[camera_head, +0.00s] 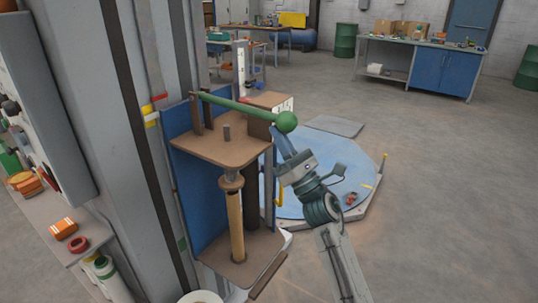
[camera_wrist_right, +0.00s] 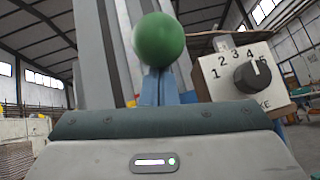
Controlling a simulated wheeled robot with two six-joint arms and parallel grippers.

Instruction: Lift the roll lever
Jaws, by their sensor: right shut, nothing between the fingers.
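The roll lever is a green bar (camera_head: 236,103) ending in a green ball knob (camera_head: 287,122). It runs from a brown bracket on the blue-backed machine out to the right, sloping slightly down to the ball. My right gripper (camera_head: 279,134) is shut and empty, with its blue fingertips just under the ball. In the right wrist view the ball (camera_wrist_right: 159,40) stands directly beyond the tips of the shut fingers (camera_wrist_right: 156,86). The fingertips look very close to the ball; I cannot tell whether they touch it. My left gripper is not in view.
A brown shelf (camera_head: 220,149) and a vertical roller (camera_head: 236,225) sit below the lever. A dial box (camera_wrist_right: 247,76) numbered from 1 stands right of the ball. A grey column (camera_head: 115,130) rises at left. A blue round platform (camera_head: 335,170) lies behind my arm; floor to the right is clear.

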